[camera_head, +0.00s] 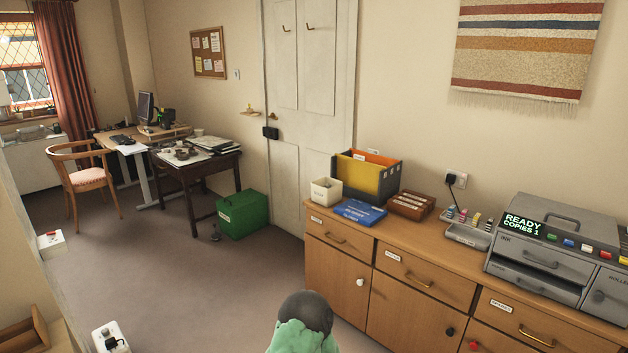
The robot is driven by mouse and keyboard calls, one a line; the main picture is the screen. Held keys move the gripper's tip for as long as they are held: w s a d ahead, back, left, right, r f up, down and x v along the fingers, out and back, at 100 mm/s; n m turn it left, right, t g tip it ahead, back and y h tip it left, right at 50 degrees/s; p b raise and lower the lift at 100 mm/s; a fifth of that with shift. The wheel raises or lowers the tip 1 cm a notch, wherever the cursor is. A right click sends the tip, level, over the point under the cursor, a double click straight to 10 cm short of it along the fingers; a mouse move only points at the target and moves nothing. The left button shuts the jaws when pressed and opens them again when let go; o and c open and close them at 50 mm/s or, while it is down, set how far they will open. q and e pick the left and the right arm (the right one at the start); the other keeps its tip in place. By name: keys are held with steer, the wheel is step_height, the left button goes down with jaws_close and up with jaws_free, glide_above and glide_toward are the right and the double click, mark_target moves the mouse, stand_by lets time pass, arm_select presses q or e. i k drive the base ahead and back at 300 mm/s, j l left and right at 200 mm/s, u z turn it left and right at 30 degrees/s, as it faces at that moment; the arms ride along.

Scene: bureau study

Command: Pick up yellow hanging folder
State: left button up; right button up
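The yellow hanging folder (356,176) stands upright in a dark open-topped file box (375,186) on the wooden cabinet. An orange folder (372,157) stands behind it in the same box. The yellow folder's lower part is hidden by the box's front wall. Nothing is touching the folder.
A grey machine (553,250) stands right. A dark-and-green rounded shape at bottom centre is unclear. Floor (190,290) left of the cabinet is open.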

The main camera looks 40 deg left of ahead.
mark_target(356, 174)
steer(key=u, duration=0.95)
